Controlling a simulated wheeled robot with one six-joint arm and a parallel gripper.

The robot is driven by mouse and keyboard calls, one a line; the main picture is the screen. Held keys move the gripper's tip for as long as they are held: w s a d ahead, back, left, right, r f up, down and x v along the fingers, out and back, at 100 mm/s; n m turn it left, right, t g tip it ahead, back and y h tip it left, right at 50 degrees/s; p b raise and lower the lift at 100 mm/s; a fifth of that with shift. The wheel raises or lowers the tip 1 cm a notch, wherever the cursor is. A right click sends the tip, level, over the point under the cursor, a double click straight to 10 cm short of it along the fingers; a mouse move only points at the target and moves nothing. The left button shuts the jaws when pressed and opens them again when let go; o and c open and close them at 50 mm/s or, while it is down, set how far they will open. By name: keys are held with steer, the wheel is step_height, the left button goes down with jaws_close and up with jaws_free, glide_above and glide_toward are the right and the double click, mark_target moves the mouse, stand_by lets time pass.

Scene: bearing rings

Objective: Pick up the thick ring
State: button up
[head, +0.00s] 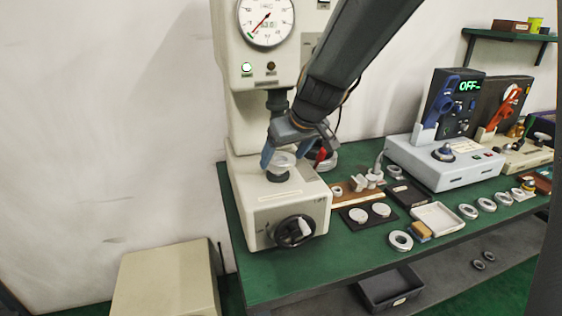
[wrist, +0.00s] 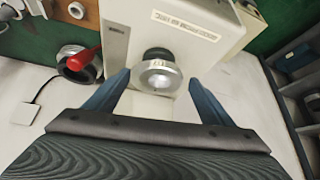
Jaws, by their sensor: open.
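A thick silver ring (wrist: 158,77) sits on the dark round post of the press in the wrist view. In the head view the ring (head: 281,160) is pale and partly covered by my gripper. My gripper (head: 284,162) is open at the post, with its blue fingers to either side. In the wrist view my gripper (wrist: 159,82) has one fingertip left and one right of the ring, with gaps on both sides. Nothing is held. I cannot tell the exact height of the fingertips against the ring.
The press (head: 282,208) has its ram close above the post. A red-handled tool (wrist: 82,60) stands beside it. On the green bench lie several other rings (head: 401,240), a white tray (head: 437,218) and a grey instrument box (head: 443,165).

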steer(key=c, duration=1.5)
